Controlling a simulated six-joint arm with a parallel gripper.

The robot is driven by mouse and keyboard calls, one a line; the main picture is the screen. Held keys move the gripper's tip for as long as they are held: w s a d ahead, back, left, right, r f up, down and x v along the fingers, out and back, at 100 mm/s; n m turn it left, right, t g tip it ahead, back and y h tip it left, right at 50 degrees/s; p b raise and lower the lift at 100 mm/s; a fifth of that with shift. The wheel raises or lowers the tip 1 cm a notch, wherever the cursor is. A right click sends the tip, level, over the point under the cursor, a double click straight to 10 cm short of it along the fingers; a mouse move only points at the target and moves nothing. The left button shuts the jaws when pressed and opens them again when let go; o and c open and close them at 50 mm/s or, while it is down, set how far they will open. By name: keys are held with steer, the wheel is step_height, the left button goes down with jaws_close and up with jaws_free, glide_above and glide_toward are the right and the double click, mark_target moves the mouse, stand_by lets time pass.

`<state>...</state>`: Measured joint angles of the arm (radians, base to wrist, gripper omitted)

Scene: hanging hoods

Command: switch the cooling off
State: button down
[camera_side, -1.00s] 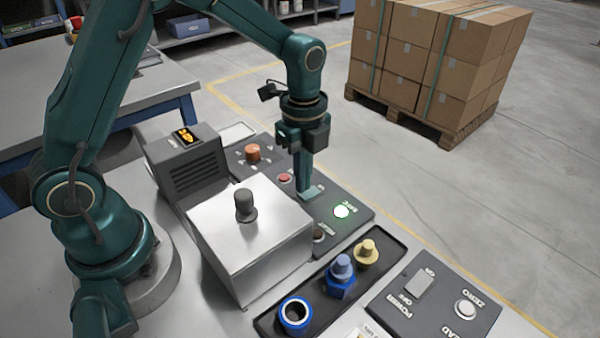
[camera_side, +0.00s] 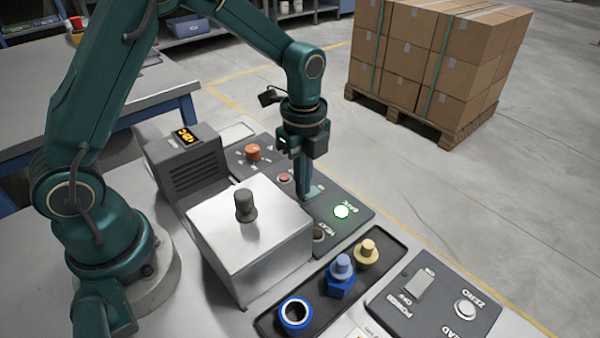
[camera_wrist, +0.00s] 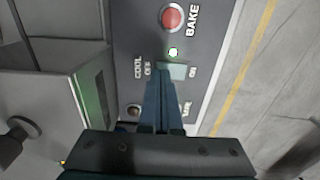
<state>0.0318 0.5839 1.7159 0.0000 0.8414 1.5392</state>
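The cooling switch is a pale teal rocker (camera_wrist: 178,71) on the dark panel, between the labels COOL OFF and ON in the wrist view. In the side view, the rocker (camera_side: 317,189) shows partly from behind my fingers. My gripper (camera_wrist: 160,78) points down with its fingers together, empty. Its tips are at the OFF side of the rocker; whether they touch it I cannot tell. In the side view, my gripper (camera_side: 305,196) is low over the panel. A small green light (camera_wrist: 173,52) glows beside the rocker.
A red BAKE button (camera_wrist: 171,18) is near the rocker. A metal hood (camera_side: 240,250) with a dark knob stands close by. A tray (camera_side: 262,322) holds blue and yellow parts.

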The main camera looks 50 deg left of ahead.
steer(key=shift+f, duration=0.35)
steer(key=shift+r, duration=3.55)
